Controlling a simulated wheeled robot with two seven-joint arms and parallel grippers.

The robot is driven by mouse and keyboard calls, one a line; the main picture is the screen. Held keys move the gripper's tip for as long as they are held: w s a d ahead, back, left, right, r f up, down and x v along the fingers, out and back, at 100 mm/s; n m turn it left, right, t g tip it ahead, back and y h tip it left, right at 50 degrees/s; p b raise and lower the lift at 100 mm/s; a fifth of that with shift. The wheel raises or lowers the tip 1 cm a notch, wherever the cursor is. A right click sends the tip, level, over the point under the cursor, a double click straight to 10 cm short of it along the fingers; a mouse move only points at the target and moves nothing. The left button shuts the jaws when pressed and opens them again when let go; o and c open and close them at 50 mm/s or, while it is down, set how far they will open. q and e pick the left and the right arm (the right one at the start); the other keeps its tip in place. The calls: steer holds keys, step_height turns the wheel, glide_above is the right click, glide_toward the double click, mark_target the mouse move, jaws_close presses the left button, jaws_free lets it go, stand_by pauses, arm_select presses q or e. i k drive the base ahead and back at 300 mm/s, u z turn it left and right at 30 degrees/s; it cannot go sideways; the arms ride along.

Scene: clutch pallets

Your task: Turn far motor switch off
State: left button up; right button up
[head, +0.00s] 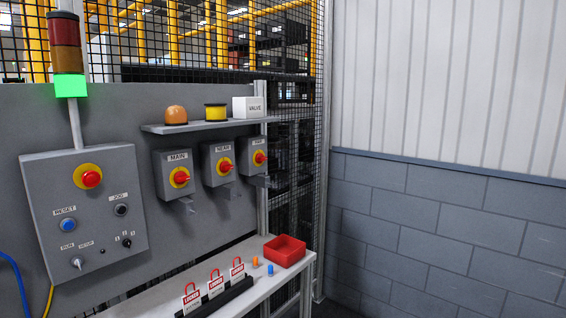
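Three grey switch boxes hang in a row on the grey panel, each with a red rotary handle on a yellow disc. The left one is labelled MAIN (178,172). The middle one (218,162) has a label that seems to read NEAR. The rightmost box (252,156) has a label too small to read; by its place it may be the far motor switch. Its red handle (259,158) points roughly sideways. A small grey bracket sits under each box. Neither of my grippers is in view.
A shelf (200,126) above the switches holds an orange dome, a yellow spool and a VALVE box. Below, a bench (240,291) carries a red tray (285,251), small plugs and a rack of red lock tags. A control box (85,215) stands left. Mesh fence and wall lie right.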

mark_target(260, 158)
steer(key=z, duration=1.2)
steer(key=i, duration=1.05)
steer(key=u, duration=2.05)
